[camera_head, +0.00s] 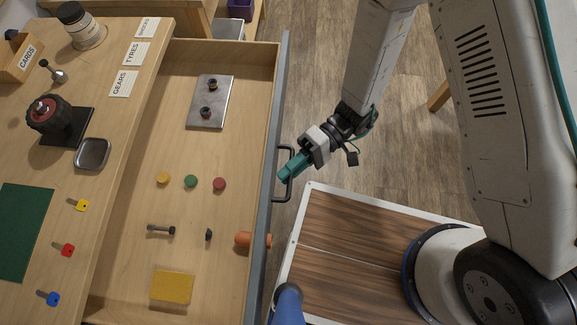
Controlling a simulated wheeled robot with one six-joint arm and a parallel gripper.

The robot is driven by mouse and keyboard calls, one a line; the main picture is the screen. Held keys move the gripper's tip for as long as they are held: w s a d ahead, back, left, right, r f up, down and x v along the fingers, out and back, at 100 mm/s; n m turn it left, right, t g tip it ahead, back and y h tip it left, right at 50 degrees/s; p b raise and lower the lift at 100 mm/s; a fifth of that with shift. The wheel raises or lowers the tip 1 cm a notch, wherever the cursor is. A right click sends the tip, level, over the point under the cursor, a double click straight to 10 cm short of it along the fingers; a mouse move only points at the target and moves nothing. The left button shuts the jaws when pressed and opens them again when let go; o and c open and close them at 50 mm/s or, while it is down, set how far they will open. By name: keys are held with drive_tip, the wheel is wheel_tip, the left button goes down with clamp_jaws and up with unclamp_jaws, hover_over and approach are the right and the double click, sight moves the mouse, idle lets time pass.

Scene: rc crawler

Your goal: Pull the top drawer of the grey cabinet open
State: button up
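The top drawer (150,210) of the cabinet stands pulled out, with its wooden inside in view. Its grey front (267,180) runs down the picture, seen nearly edge-on. The dark bar handle (287,185) sticks out on the right side of that front. My gripper (284,176) has teal fingers and is at the handle from the right. The fingertips overlap the handle bar in the picture. I cannot tell whether they are closed on it.
The drawer holds a metal plate (211,102), coloured discs (191,181), a bolt (161,230), an orange-handled tool (252,240) and a yellow block (172,287). The worktop (110,150) at left carries keys, a dish (92,153) and a wheel (52,113). Floor (400,150) shows right of the drawer.

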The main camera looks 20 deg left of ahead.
drive_tip(key=v, duration=0.7)
drive_tip(key=shift+w+d, duration=0.15)
drive_tip(key=shift+w, duration=0.2)
